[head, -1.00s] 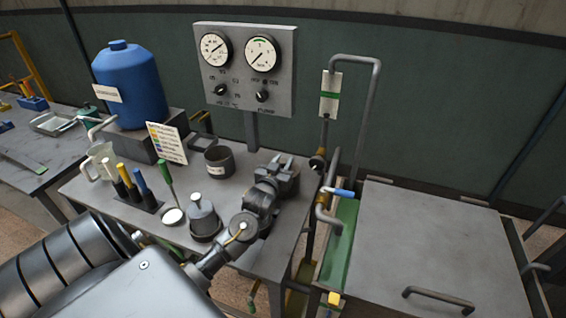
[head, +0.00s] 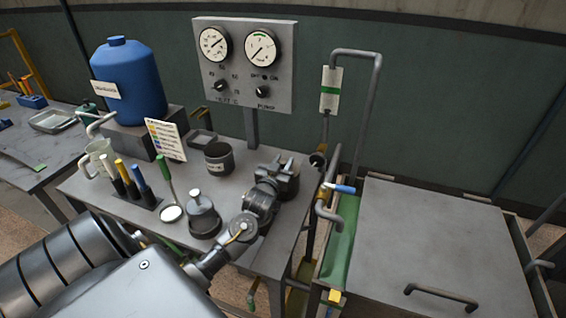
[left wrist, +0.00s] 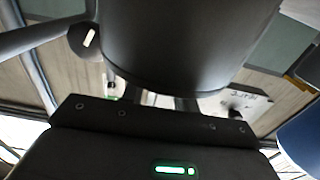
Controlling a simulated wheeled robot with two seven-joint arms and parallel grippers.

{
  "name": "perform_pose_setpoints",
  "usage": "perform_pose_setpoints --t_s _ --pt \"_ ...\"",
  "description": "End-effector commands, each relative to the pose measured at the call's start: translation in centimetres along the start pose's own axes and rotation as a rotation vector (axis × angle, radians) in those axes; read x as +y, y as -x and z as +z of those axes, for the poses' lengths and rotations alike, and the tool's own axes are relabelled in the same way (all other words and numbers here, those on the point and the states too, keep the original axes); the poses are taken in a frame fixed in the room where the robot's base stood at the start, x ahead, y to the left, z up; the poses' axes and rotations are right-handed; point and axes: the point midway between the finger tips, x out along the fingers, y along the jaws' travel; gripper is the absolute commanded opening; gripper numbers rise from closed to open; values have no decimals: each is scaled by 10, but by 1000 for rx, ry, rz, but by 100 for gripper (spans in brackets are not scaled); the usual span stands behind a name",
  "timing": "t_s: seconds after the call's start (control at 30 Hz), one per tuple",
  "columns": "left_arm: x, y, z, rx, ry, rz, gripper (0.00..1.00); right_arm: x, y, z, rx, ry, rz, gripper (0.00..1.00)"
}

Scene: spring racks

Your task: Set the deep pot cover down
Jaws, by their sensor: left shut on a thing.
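My left gripper (head: 283,172) is over the right part of the steel bench (head: 240,245). Its arm comes in from the lower left. In the left wrist view a large dark cylinder (left wrist: 185,45), which I take to be the deep pot cover, is right up against the gripper. The gripper is shut on it; the grip itself is mostly hidden. In the head view the gripper and wrist hide the held thing. A dark open pot (head: 218,165) with a label stands left of the gripper. A grey pot-like piece with a pale knob (head: 203,222) stands nearer. My right gripper is out of view.
A blue tank (head: 130,85) stands back left, beside a yellow-marked card (head: 166,140). Several coloured handles (head: 130,180) stand in a holder. A gauge panel (head: 240,65) rises behind the bench. A bent pipe (head: 375,100) and a flat grey top (head: 430,245) are right.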

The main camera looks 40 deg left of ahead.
Motion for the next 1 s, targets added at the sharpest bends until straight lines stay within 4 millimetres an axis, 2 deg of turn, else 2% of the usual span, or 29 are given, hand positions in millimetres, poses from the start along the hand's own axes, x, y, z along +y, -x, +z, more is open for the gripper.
perform_pose_setpoints --t_s 0.2,0.23,0.4,0.77,0.93,1.0 --pt "0 0 4 2 0 0 0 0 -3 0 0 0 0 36" --pt "0 0 3 2 0 0 34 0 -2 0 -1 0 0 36" --pt "0 0 3 1 0 0 55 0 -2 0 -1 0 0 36" --pt "0 0 0 0 0 0 55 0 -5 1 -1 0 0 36" --pt "0 0 -25 8 2 0 55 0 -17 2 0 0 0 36" --pt "4 10 -39 6 3 2 55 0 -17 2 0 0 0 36"
